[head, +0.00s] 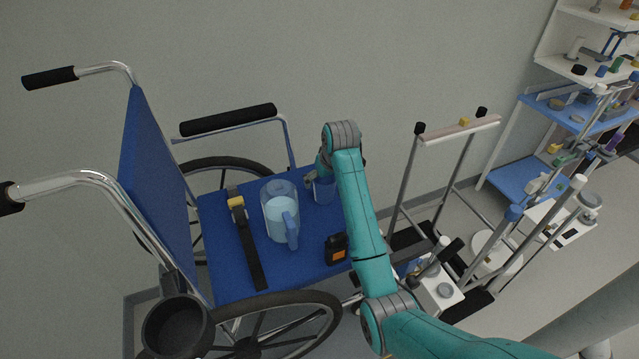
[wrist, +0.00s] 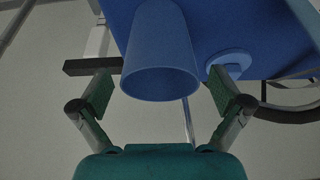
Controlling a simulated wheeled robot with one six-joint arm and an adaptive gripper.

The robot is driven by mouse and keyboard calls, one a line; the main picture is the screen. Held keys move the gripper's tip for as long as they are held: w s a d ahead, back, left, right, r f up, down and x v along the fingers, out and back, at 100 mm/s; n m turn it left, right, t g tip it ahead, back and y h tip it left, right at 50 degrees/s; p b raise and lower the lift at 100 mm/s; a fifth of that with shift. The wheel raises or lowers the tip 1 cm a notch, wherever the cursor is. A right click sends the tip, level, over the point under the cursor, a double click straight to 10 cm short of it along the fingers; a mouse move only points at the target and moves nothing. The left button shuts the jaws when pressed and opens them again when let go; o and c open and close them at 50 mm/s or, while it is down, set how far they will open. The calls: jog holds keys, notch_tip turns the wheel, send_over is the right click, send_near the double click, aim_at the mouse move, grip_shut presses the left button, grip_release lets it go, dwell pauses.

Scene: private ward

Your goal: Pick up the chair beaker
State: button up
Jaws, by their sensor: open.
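The blue beaker (head: 324,189) stands on the blue wheelchair seat (head: 222,262), right of a clear jug (head: 280,212) with a blue handle. My arm partly hides the beaker in the head view. In the wrist view the beaker (wrist: 160,55) is large, its open rim facing the camera. My gripper (wrist: 159,92) is open, with one finger pad on each side of the beaker and gaps visible between pads and wall. In the head view my gripper (head: 322,168) is at the beaker, its fingers mostly hidden.
A strap with a yellow piece (head: 237,203) and a black-and-orange item (head: 337,249) lie on the seat. The wheelchair armrest (head: 228,120) is behind. A walker frame (head: 457,130) and a stocked shelf (head: 580,115) stand at right.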

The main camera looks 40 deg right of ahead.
aim_at(325, 179)
jog(key=c, duration=1.2)
notch_tip(325, 179, up, 9)
jog(key=shift+r, duration=0.5)
